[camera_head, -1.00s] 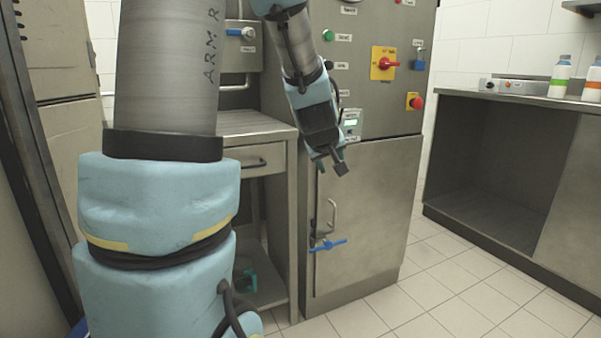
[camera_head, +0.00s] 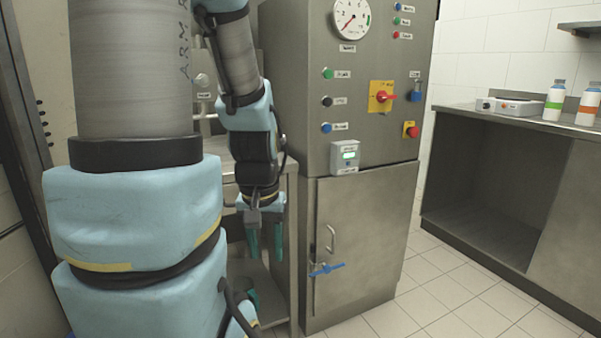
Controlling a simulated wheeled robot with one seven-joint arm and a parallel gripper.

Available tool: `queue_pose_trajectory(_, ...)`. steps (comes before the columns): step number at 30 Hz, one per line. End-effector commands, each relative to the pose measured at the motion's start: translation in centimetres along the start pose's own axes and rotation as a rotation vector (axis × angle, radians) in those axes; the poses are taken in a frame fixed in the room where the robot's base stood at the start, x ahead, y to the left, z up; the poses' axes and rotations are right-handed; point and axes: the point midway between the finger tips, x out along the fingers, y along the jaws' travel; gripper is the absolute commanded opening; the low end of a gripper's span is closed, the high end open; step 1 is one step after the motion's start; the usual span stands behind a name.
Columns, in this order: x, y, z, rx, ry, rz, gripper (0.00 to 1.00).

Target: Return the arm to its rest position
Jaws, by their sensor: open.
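My arm (camera_head: 130,85) stands large on the left of the head view, with its far links bent over to the right and hanging down. My gripper (camera_head: 264,250) points downward at the end of it, in front of the steel side table and left of the cabinet door. Its two teal fingers are apart and nothing shows between them. The gripper looks clear of the cabinet, though its exact distance from the side table cannot be told.
A counter (camera_head: 480,112) with two bottles stands at right. The tiled floor (camera_head: 440,290) between is clear.

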Motion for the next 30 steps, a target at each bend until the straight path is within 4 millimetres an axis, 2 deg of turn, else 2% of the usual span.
queue_pose_trajectory(1, -3.3, 0.0, -0.5, 0.0, 0.0, 0.0, 0.46)
queue_pose_trajectory(9, -11.5, 0.1, -1.6, 0.0, 0.001, 0.0, 0.46)
queue_pose_trajectory(15, -16.6, 0.1, -2.3, -0.001, 0.001, 0.0, 0.46)
queue_pose_trajectory(21, -18.8, 0.1, -2.6, -0.001, 0.001, 0.0, 0.46)
queue_pose_trajectory(30, -18.8, 0.1, -2.6, -0.001, 0.001, 0.0, 0.46)
